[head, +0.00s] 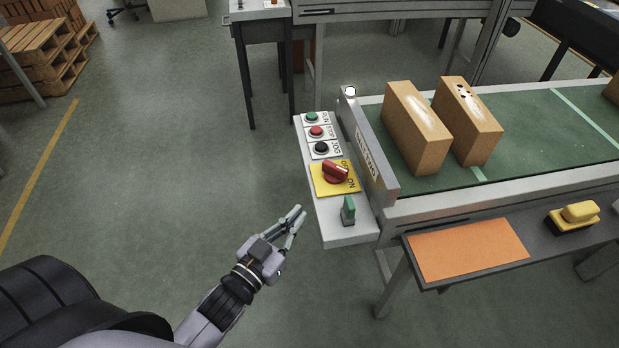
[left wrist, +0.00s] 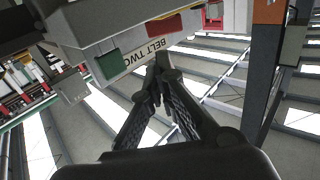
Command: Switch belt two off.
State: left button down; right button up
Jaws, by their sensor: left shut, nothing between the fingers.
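The light grey control panel (head: 345,232) sits at the near end of a conveyor. It carries a green button (head: 312,117), a red button (head: 317,131), a black button (head: 321,148), a red rotary switch (head: 335,172) on a yellow plate marked ON, and an upright green knob (head: 348,209). The conveyor's end plate has a partly legible label (head: 366,152). My left gripper (head: 297,217) is shut and empty, left of the panel's lower end and apart from it. In the left wrist view, its fingertips (left wrist: 160,68) meet near a "BELT TWO" label (left wrist: 147,54).
Two brown boxes (head: 416,130) (head: 468,122) stand on the green belt (head: 530,135). An orange sheet (head: 467,250) and a yellow-topped device (head: 575,215) are on a side shelf at the right. Wooden pallets (head: 40,45) are at the far left.

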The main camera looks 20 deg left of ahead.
pick_arm(q)
jog(key=p, duration=0.2)
send_near(346, 174)
jog(key=w, duration=0.7)
jog(key=shift+w+a+f, duration=0.1)
jog(key=shift+w+a, duration=0.1)
jog(key=shift+a, duration=0.15)
pick_arm(e)
jog(key=shift+s+d+r, duration=0.1)
jog(key=shift+s+r, duration=0.05)
jog(key=shift+r, duration=0.25)
jog(key=shift+s+d+r, duration=0.1)
jog(key=shift+r, duration=0.3)
pick_arm(q)
jog(key=shift+w+d+p, duration=0.1)
jog(key=shift+d+p, duration=0.4)
jog(key=shift+d, duration=0.1)
pick_arm(e)
jog(key=shift+a+r, duration=0.15)
jog(key=shift+r, duration=0.6)
pick_arm(q)
jog(key=shift+w+d+p, duration=0.45)
jog(key=shift+d, duration=0.1)
pick_arm(e)
jog(key=shift+r, duration=0.4)
pick_arm(q)
jog(key=s+a, duration=0.2)
jog(key=s, duration=0.9)
jog(key=shift+s+a, duration=0.2)
jog(key=shift+s, duration=0.2)
